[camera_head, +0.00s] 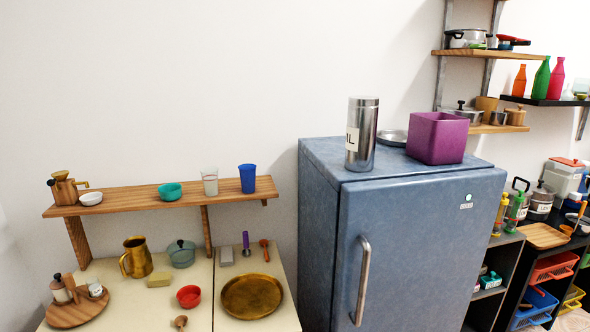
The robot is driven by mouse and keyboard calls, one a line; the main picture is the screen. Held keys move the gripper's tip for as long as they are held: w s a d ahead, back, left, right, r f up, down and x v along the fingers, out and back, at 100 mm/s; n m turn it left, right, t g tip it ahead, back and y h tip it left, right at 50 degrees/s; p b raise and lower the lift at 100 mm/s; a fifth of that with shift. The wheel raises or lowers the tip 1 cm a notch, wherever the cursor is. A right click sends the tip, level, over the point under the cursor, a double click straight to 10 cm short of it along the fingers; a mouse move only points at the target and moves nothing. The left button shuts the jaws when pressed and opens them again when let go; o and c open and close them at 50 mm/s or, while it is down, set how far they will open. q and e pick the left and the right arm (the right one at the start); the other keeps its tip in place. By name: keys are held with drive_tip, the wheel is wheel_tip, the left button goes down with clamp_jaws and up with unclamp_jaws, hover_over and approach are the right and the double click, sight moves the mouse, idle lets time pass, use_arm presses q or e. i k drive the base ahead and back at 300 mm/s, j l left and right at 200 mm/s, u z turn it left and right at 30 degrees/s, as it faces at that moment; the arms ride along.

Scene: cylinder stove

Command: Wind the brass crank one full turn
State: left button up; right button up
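I cannot make out a brass crank for certain in this view. A wooden and brass-coloured pot-like object (64,190) with a side handle stands at the left end of the wooden wall shelf (135,201); whether any part of it is a crank is too small to tell. A brass pitcher (138,260) with a loop handle stands on the cream worktop (213,315) below. A round brass tray (252,297) lies on the worktop to its right. Neither of my grippers is in view.
A blue fridge (425,240) stands right of the worktop, with a steel canister (362,135) and a purple box (437,139) on top. A red bowl (189,296), a teal lidded pot (181,254) and a wooden board (75,310) crowd the worktop. Stocked shelves fill the right.

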sight(50, 183)
drive_tip(key=u, duration=1.5)
drive_tip(key=i+u, duration=0.1)
drive_tip(key=u, duration=0.25)
drive_tip(key=i+u, duration=0.1)
drive_tip(key=u, duration=0.3)
drive_tip(key=i+l+u, duration=0.1)
drive_tip(key=u, duration=0.25)
